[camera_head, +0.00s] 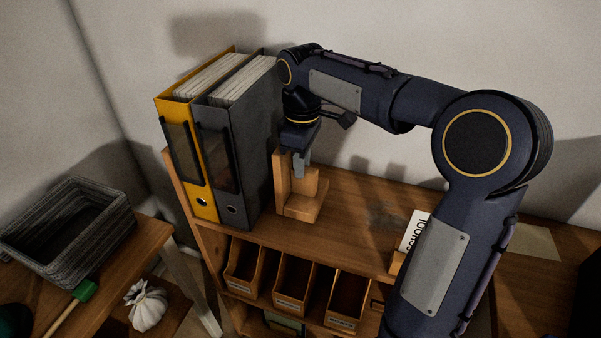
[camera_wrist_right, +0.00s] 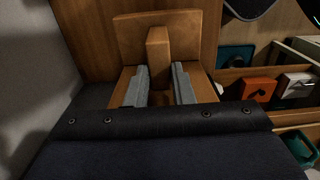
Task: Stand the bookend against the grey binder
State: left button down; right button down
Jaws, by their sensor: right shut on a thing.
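The grey binder (camera_head: 249,139) stands upright on the shelf top, beside the yellow binder (camera_head: 187,152). The wooden bookend (camera_head: 304,203) is upright on or just above the shelf top, right of the grey binder. A narrow gap seems to separate them, though contact is hard to judge. My right gripper (camera_head: 299,168) comes down from above and is shut on the bookend. In the right wrist view the gripper's two grey fingers (camera_wrist_right: 160,88) press on both sides of the bookend's middle rib (camera_wrist_right: 159,48). My left gripper is not in view.
Small wooden bins (camera_head: 290,284) sit under the shelf top. The shelf top right of the bookend is largely clear.

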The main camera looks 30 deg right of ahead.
aim_at(300, 199)
jog(key=shift+w+f, duration=0.15)
jog(key=shift+f, duration=0.75)
jog(key=shift+w+f, duration=0.1)
jog(key=shift+f, duration=0.8)
jog(key=shift+f+b, duration=0.2)
jog(key=shift+b, duration=0.1)
jog(key=c, duration=1.3)
grip_release()
jog(key=shift+o, duration=0.2)
jog(key=shift+r, duration=0.1)
